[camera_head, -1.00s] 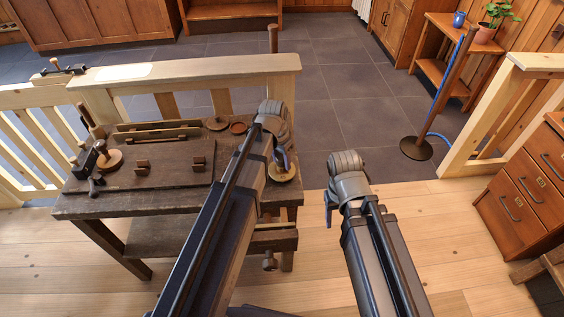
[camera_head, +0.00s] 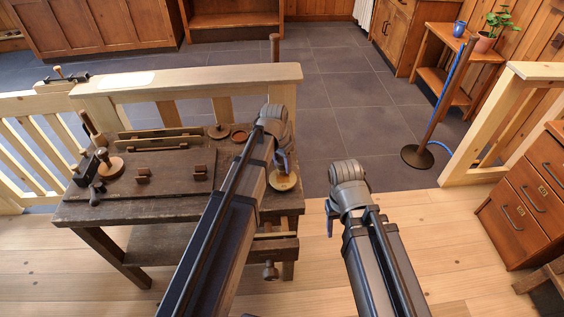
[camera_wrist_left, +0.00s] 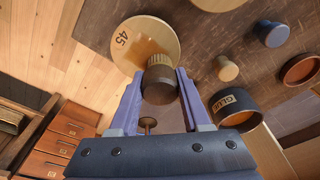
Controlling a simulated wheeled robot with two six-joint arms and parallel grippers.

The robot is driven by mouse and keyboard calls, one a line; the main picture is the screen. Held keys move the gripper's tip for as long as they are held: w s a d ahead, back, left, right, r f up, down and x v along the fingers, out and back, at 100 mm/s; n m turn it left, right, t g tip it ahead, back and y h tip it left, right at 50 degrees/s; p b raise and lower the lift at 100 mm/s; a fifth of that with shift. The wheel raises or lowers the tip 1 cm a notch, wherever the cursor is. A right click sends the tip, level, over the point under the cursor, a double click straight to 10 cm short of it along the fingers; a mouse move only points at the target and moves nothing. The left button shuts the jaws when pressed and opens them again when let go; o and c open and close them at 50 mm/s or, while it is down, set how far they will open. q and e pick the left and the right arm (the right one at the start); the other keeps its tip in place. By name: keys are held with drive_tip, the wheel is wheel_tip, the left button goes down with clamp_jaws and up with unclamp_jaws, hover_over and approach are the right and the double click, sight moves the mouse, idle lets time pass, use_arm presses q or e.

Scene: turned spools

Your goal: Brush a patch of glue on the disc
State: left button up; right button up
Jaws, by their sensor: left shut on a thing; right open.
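The pale round disc (camera_wrist_left: 148,32), marked 45, lies at the right end of the dark bench; it also shows in the head view (camera_head: 285,184). An amber glue-like patch (camera_wrist_left: 150,50) is on its face. My left gripper (camera_wrist_left: 156,92), also in the head view (camera_head: 281,162), is shut on a brush (camera_wrist_left: 158,78). The brush's tip end is over or against the disc's edge beside the patch; contact is unclear. A dark pot labelled GLUE (camera_wrist_left: 236,106) stands nearby. My right gripper (camera_head: 329,216) is open and empty, right of the bench, partly hidden by its wrist.
A wooden knob (camera_wrist_left: 227,68), a blue knob (camera_wrist_left: 272,33) and a reddish dish (camera_wrist_left: 301,70) are near the disc. The bench (camera_head: 180,210) carries several tools at left. A wooden railing (camera_head: 190,77) runs behind it.

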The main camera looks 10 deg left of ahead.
use_arm(q)
drive_tip(key=shift+s+d, duration=0.2)
drive_tip(key=shift+s, duration=0.4)
drive_tip(key=shift+s+d, duration=0.15)
drive_tip(key=shift+s, duration=0.4)
drive_tip(key=shift+s+d, duration=0.25)
drive_tip(key=shift+s, duration=0.5)
drive_tip(key=shift+s+d, duration=0.2)
drive_tip(key=shift+s, duration=0.55)
wheel_tip(320, 180, up, 6)
drive_tip(key=p, duration=0.6)
